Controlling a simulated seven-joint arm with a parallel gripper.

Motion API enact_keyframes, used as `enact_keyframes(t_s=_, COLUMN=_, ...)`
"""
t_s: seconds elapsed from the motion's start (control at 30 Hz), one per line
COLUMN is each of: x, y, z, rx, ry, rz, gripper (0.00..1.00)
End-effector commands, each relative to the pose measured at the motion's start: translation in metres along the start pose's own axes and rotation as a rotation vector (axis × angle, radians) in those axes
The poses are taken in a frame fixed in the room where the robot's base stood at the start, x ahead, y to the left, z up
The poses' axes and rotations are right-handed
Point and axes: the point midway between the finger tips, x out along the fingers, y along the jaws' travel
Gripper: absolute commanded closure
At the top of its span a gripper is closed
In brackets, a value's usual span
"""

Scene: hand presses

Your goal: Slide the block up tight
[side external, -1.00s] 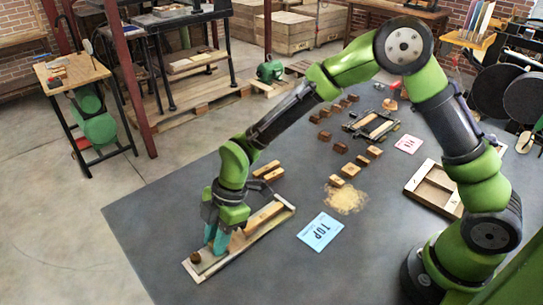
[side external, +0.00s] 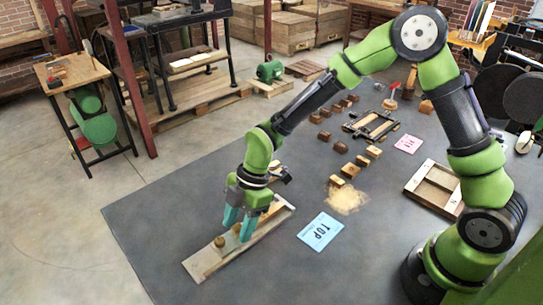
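A long, narrow wooden tray (side external: 206,268) with a raised edge lies on the dark table, slanting from lower left to upper right. A small brown block (side external: 219,241) stands on it, just left of my gripper (side external: 239,226). My gripper points down over the tray's middle with its teal fingers apart. Another small tan piece (side external: 236,230) shows between or behind the fingers; whether they touch it is unclear. A pale wooden bar (side external: 272,211) lies in the tray's upper right part, partly hidden by my gripper.
Several small wood blocks (side external: 350,170), a pink card (side external: 408,144) and a wooden frame (side external: 430,183) lie further right. The table's left part is clear.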

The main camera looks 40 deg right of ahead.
Motion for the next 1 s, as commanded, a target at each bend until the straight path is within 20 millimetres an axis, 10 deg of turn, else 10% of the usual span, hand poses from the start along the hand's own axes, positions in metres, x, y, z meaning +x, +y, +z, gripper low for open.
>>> enact_keyframes(t_s=0.43, x=-0.015, y=0.001, z=0.000, rx=0.002, ry=0.001, rz=0.003, gripper=0.51)
enact_keyframes(t_s=1.0, x=-0.143, y=0.000, z=0.000, rx=0.001, ry=-0.001, rz=0.004, gripper=0.51)
